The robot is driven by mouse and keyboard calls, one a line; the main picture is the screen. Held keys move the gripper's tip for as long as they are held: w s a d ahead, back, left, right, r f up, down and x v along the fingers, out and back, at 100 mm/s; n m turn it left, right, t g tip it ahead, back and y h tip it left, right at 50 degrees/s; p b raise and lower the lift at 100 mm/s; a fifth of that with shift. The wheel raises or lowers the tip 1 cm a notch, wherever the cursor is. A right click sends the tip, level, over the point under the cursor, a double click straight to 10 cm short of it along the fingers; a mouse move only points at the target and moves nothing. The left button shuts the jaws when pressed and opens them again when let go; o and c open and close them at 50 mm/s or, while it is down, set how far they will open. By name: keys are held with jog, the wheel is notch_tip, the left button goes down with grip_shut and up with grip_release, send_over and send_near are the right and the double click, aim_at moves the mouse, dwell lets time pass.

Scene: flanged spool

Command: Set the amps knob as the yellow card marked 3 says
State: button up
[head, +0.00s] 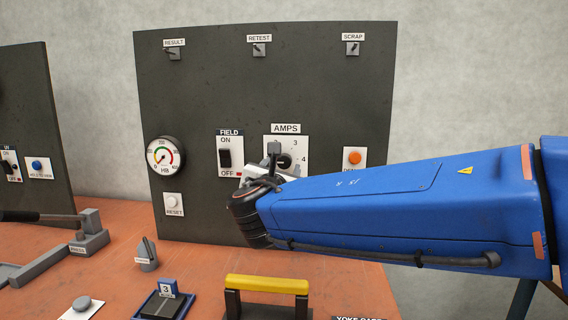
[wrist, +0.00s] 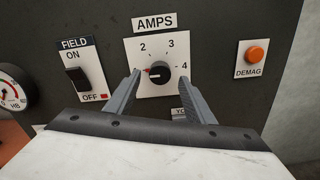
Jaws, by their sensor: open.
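The amps knob (wrist: 158,73) is a round black dial on a white plate (wrist: 150,48) under the AMPS label; it also shows, partly covered, in the head view (head: 285,160). Its red mark points left, towards the left finger, which hides that part of the scale. Numbers 2, 3 and 4 are readable. My gripper (wrist: 158,80) is open, with one finger on each side of the knob; I cannot tell whether either touches it. In the head view my gripper (head: 274,158) is at the plate. I see no yellow card marked 3 in either view.
A FIELD switch (wrist: 77,73) is left of the plate and an orange DEMAG button (wrist: 257,54) right. A dial gauge (head: 165,156) is further left.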

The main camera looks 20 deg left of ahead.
aim_at(284, 162)
jog(key=shift+x, duration=2.5)
jog(key=shift+c, duration=0.3)
jog(key=c, duration=1)
